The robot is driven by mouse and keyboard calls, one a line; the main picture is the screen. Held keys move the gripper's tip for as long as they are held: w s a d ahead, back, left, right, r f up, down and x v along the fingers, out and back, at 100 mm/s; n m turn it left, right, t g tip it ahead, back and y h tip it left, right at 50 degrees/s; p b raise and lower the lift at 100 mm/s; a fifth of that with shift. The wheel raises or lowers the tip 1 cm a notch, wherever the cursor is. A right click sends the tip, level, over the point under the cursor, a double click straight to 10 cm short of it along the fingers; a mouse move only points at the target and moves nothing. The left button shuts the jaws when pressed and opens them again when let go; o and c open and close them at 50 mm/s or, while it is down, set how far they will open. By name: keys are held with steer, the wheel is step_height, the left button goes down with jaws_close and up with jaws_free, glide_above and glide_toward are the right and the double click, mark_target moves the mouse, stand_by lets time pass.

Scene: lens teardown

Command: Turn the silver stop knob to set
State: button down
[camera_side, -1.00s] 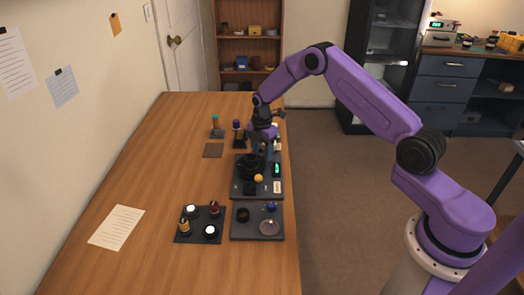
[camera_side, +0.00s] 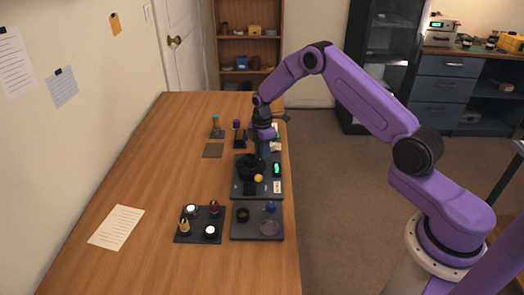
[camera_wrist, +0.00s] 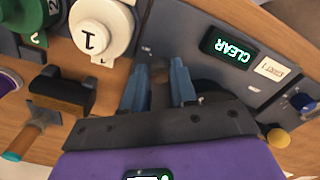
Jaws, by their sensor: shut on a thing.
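My gripper (camera_wrist: 159,80) points down at the dark fixture panel (camera_wrist: 200,20). Its two blue-grey fingers stand apart, closed on a small part between their tips. I take this part to be the silver stop knob, but the fingers largely hide it and its setting cannot be read. In the side view my gripper (camera_side: 262,152) is at the far end of the dark fixture (camera_side: 240,191), behind the round black holder (camera_side: 249,170). A lit display (camera_wrist: 233,50) reads CLEAR in the wrist view.
A white dial (camera_wrist: 95,32) marked 1 and a green dial (camera_wrist: 28,20) are near the fingers. A yellow ball-shaped knob (camera_wrist: 278,138) and a blue knob (camera_wrist: 302,101) are at the right. A parts tray (camera_side: 238,232) and a tray of small items (camera_side: 181,238) lie nearer on the table.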

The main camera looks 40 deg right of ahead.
steer(key=m, duration=1.1)
steer(key=shift+m, duration=1.6)
steer(key=c, duration=0.9)
jaws_free()
steer(key=shift+a, duration=0.1)
